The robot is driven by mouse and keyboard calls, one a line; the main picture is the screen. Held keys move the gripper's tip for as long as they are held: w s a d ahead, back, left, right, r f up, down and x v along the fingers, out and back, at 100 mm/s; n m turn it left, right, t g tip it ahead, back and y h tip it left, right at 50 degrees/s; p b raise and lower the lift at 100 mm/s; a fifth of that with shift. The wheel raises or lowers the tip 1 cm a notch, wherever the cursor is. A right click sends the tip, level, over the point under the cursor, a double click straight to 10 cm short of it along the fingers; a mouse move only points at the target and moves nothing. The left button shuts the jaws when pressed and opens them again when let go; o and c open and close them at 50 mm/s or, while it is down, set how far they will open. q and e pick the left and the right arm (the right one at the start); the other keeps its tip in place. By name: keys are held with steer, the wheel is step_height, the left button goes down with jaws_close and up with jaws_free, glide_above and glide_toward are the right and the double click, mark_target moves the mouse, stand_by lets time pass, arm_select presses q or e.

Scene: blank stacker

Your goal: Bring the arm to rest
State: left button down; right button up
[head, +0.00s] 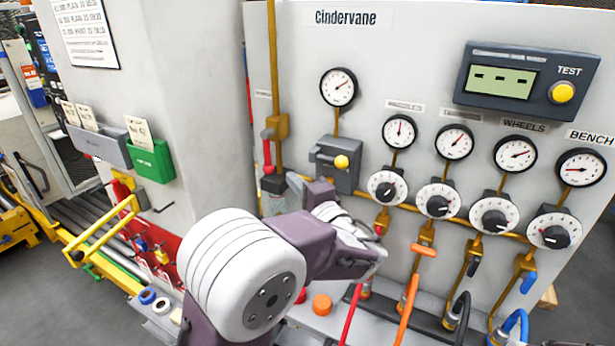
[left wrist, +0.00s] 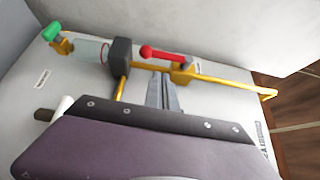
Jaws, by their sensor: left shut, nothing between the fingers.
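My left arm reaches up from the bottom middle of the head view, in front of the grey panel (head: 440,30). My left gripper (head: 292,181) is mostly hidden behind its purple wrist, near the panel's left pipe. In the left wrist view its grey fingers (left wrist: 161,78) are together and empty. Their tips appear close to a red valve handle (left wrist: 160,52) on a brass pipe (left wrist: 228,80); I cannot tell whether they touch. The red handle (head: 267,155) also shows in the head view, hanging down beside the pipe. My right gripper is not in view.
Round gauges (head: 338,87), white dials (head: 437,201) and coloured hoses (head: 407,310) fill the panel's right side. A display box (head: 525,77) sits above. A yellow rail (head: 100,232) and a green card holder (head: 150,162) stand at left.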

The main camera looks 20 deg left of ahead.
arm_select(q)
steer(key=s+a+n+g+y+p, duration=0.1)
steer(key=s+a+n+g+p, duration=0.15)
steer(key=s+a+g, duration=0.45)
steer(key=s+a+f+n+g+h, duration=0.25)
steer(key=s+f+h, duration=0.25)
steer(key=s+f, duration=0.6)
steer(key=s+d+f+n+g+h, duration=0.25)
steer(key=s+d+f+h, duration=0.35)
steer(key=d+f, duration=0.4)
steer(key=w+d+f+t+h, duration=0.1)
steer(key=w+d+f+h, duration=0.2)
steer(key=d, duration=0.5)
steer(key=shift+w+d+f+t+h+p, duration=0.2)
steer(key=shift+f+t+h+p, duration=0.2)
steer(key=shift+f+h, duration=0.3)
steer(key=shift+r+n, duration=0.1)
steer(key=shift+n, duration=0.15)
